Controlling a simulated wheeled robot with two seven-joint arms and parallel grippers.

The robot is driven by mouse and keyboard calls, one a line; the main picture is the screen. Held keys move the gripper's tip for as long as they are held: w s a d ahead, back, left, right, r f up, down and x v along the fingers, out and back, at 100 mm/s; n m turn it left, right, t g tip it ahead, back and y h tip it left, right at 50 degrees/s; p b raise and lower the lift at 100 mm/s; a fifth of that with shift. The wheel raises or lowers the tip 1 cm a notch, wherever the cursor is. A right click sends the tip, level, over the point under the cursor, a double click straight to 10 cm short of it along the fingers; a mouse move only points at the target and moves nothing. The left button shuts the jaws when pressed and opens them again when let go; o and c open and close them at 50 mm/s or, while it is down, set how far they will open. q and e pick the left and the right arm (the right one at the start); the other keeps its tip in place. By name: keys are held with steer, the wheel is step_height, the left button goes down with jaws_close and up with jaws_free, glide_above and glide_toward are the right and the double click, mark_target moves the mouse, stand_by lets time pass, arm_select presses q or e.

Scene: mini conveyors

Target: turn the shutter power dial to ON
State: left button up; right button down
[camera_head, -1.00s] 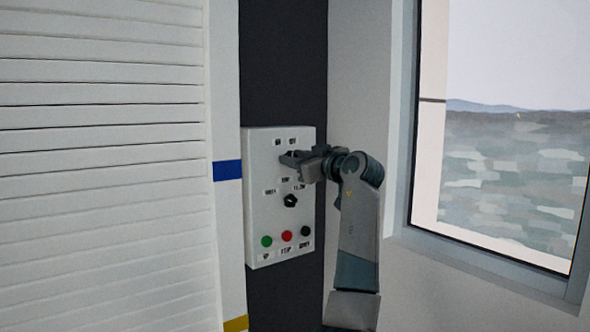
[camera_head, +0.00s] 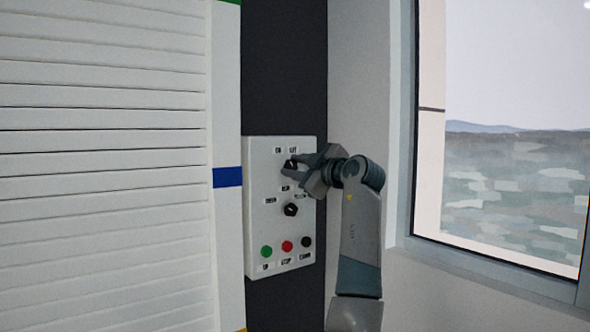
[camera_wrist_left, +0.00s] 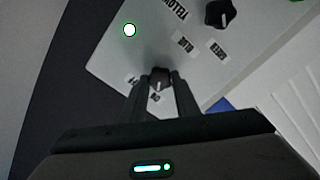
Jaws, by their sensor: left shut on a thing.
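The white control panel (camera_head: 263,225) hangs on the dark wall strip. Its upper black dial (camera_head: 291,164), below the small ON and OFF labels, is the power dial. My left gripper (camera_head: 294,167) reaches it from the right, tilted, one finger on each side. In the left wrist view my gripper (camera_wrist_left: 160,88) is shut on this dial (camera_wrist_left: 160,76). A white mark shows on the dial, but I cannot tell clearly which label it points to. My right gripper is not in view.
A lower black selector dial (camera_head: 290,209) with colour labels sits below. Green (camera_head: 266,252), red (camera_head: 287,246) and black (camera_head: 306,242) buttons line the panel bottom. A slatted white shutter (camera_head: 100,180) stands left, a window (camera_head: 515,140) right. A bright green-rimmed spot (camera_wrist_left: 129,30) shows on the panel.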

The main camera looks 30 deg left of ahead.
arm_select(q)
steer(key=o, duration=1)
steer(key=shift+o, duration=0.2)
steer(key=shift+d, duration=0.1)
steer(key=shift+s+d, duration=0.15)
steer(key=shift+d, duration=0.2)
steer(key=b+v, duration=0.4)
steer(key=v, duration=1.2)
steer(key=shift+s+d, duration=0.15)
steer(key=shift+d, duration=0.1)
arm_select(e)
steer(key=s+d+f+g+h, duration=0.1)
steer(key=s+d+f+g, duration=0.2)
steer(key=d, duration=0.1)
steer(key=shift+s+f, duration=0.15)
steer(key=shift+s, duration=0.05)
arm_select(q)
steer(key=shift+f, duration=0.1)
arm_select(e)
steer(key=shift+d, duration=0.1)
